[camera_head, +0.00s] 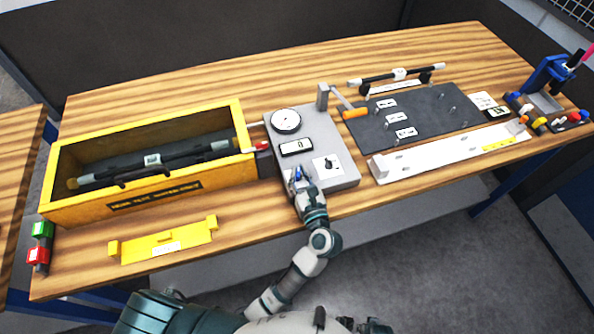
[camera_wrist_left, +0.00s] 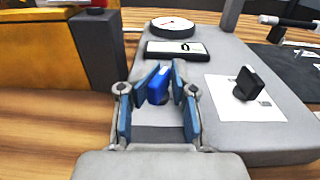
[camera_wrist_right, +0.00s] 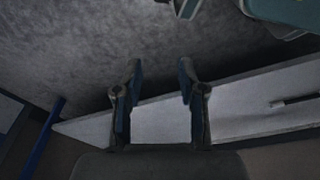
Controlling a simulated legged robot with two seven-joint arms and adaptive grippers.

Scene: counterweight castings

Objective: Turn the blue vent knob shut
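The blue vent knob (camera_wrist_left: 158,86) stands on the grey control panel (camera_head: 341,181). In the head view my left gripper (camera_head: 299,178) is over the panel's near left part and mostly hides the knob.
The panel also carries a round gauge (camera_head: 286,121), a small display (camera_head: 296,147) and a black knob (camera_wrist_left: 248,83) on a white plate. A yellow box (camera_head: 105,206) stands left of it. A dark mat (camera_head: 425,115) and white rail (camera_head: 440,158) lie to the right.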

